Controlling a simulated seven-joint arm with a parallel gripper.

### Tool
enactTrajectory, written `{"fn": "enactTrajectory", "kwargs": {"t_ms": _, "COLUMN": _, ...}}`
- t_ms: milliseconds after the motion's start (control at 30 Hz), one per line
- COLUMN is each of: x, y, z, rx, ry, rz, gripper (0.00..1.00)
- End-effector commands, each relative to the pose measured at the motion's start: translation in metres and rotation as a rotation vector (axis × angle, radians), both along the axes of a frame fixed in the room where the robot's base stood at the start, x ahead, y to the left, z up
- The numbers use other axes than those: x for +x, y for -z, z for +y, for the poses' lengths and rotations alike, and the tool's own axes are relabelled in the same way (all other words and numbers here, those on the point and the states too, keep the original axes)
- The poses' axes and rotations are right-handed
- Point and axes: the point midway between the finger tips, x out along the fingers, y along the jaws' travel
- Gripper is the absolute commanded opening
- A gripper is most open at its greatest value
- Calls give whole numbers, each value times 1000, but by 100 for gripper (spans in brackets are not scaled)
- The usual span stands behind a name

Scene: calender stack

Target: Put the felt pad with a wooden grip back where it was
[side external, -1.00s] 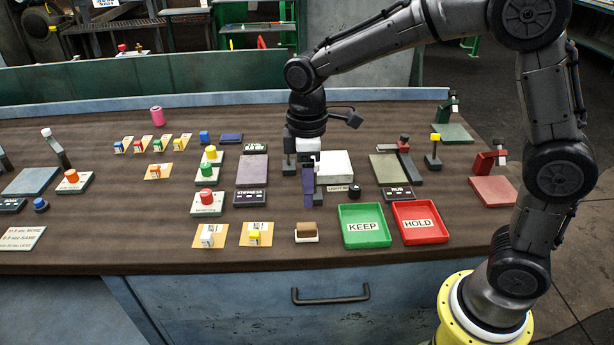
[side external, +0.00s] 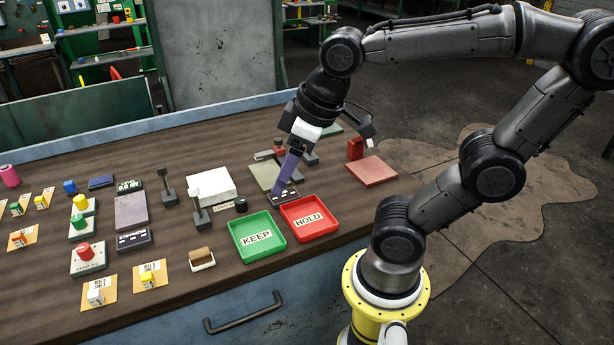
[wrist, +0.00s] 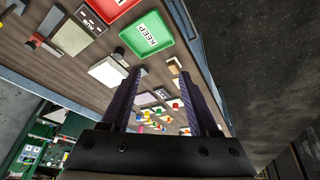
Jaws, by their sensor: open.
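The felt pad with a wooden grip (side external: 202,258), a brown block on a pale base, rests upright on the bench near its front edge, left of the green KEEP tray. It seems to show small between my fingers in the wrist view (wrist: 174,66). My gripper (side external: 279,189) is in the air near the RUB label, behind the trays and to the right of the pad. Its two purple fingers stand apart in the wrist view (wrist: 160,73), with nothing held between them.
The green KEEP tray (side external: 235,228) and red HOLD tray (side external: 333,228) stand side by side. Behind are a white box (side external: 213,186), a dark knob (side external: 241,205) and small upright stands. Tagged pieces and buttons crowd the left. Bare bench lies around the pad.

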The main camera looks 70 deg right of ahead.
Motion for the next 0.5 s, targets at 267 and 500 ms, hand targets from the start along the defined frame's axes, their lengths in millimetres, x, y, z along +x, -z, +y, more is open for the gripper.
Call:
{"fn": "enactTrajectory", "kwargs": {"t_ms": 267, "x": -36, "y": 11, "z": -8, "rx": 48, "ry": 134, "rz": -90, "gripper": 61}}
{"fn": "enactTrajectory", "kwargs": {"t_ms": 500, "x": -37, "y": 12, "z": -8, "rx": 50, "ry": 138, "rz": -90, "gripper": 61}}
